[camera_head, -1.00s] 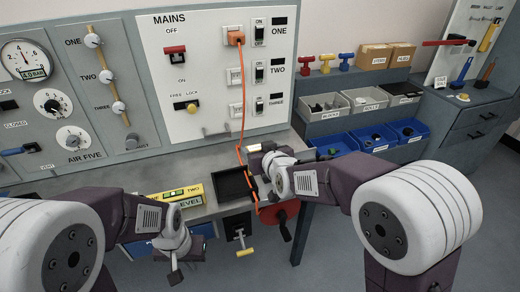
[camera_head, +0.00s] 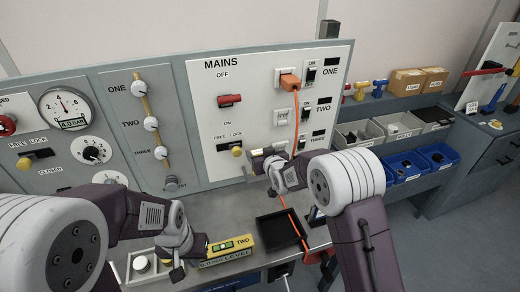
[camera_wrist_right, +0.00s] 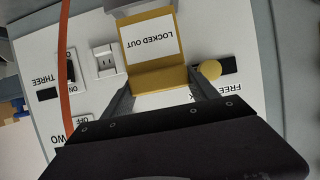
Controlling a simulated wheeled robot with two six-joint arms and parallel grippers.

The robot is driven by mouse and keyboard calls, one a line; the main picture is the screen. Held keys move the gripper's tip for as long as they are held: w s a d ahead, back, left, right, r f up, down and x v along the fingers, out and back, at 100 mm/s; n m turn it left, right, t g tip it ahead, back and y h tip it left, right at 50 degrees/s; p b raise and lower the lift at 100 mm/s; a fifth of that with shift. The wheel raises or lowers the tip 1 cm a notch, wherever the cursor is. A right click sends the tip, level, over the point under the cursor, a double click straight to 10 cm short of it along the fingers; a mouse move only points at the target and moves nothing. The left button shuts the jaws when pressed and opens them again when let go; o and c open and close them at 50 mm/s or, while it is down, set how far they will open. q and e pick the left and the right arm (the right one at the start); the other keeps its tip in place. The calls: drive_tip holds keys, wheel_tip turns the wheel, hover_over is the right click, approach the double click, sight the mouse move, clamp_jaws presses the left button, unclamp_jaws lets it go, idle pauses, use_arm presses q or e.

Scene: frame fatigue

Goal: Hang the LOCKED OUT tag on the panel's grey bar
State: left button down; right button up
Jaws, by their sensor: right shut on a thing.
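The LOCKED OUT tag (camera_wrist_right: 152,45) is yellow with a white label and reads upside down in the right wrist view. My right gripper (camera_wrist_right: 158,88) is shut on it. In the head view my right gripper (camera_head: 262,161) is in front of the lower MAINS panel (camera_head: 205,108), right of the yellow knob, with a bit of yellow tag showing. A grey piece (camera_wrist_right: 135,5), perhaps the grey bar, shows at the top edge of the wrist view, by the tag. I cannot tell whether they touch. My left gripper (camera_head: 177,272) is low over the bench front; its fingers are unclear.
An orange cable (camera_head: 296,120) hangs from the panel's socket, right of my right gripper. A yellow level (camera_head: 228,247) and a black tray (camera_head: 278,231) are on the bench below. Grey bins (camera_head: 358,134) and blue bins (camera_head: 405,166) stand at the right.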

drive_tip(key=shift+w+a+f, duration=0.15)
drive_tip(key=shift+w+f, duration=0.15)
drive_tip(key=shift+w, duration=0.15)
use_arm(q)
drive_tip(key=shift+w+a, duration=0.1)
drive_tip(key=shift+w, duration=0.15)
drive_tip(key=shift+f, duration=0.1)
use_arm(e)
drive_tip(key=shift+s+r, duration=0.1)
